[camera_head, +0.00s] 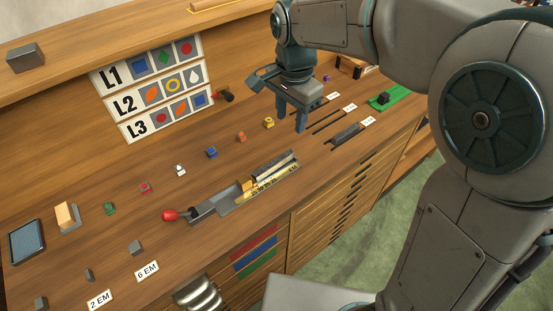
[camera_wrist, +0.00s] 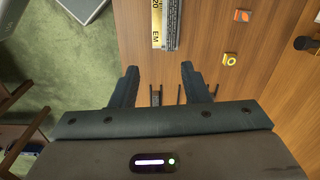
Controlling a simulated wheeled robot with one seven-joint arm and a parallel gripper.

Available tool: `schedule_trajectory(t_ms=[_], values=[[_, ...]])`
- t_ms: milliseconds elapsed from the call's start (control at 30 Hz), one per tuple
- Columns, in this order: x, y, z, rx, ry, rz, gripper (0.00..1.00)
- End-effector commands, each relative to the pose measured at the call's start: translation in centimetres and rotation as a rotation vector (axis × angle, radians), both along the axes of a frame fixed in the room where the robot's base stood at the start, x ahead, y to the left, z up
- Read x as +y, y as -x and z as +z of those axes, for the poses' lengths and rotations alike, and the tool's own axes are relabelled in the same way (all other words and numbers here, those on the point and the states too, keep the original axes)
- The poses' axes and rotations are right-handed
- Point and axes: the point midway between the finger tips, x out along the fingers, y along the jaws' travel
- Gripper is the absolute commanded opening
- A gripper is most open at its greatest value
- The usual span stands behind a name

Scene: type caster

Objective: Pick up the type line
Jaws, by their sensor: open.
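A dark grey strip that looks like a type line (camera_head: 275,168) lies in the composing tray (camera_head: 212,208), alongside a yellow EM ruler (camera_head: 272,180). In the wrist view the grey strip (camera_wrist: 173,22) is ahead of the fingers, at the top, beside the yellow ruler (camera_wrist: 156,25). My gripper (camera_head: 291,116) is open and empty, pointing down above the bench, behind and right of the strip in the head view. The fingers (camera_wrist: 159,70) are apart from the strip. A dark bar (camera_head: 345,133) sits at the nearest labelled slot.
A red-knobbed handle (camera_head: 172,215) is at the tray's left end. Several small coloured type blocks, such as a yellow one (camera_head: 268,123), form a row behind it. A sign (camera_head: 155,90) shows L1, L2 and L3 patterns. A green board (camera_head: 388,97) lies at the right.

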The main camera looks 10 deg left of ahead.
Motion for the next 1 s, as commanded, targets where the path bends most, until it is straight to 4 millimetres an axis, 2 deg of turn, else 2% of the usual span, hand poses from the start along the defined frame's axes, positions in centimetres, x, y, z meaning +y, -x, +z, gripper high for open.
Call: schedule_trajectory(t_ms=[33,100,233,367,633,1000], values=[[1.6,-0.2,-1.0,0.014,0.006,-0.022,0.42],[3.0,-0.4,-1.7,0.027,0.012,-0.055,0.42],[4.4,-0.4,-2.4,0.038,0.017,-0.091,0.42],[4.6,-0.4,-4.1,0.043,0.022,-0.099,0.42],[4.5,-0.4,-9.2,0.042,0.021,-0.098,0.42],[4.0,0.0,-12.6,0.043,0.022,-0.098,0.42]])
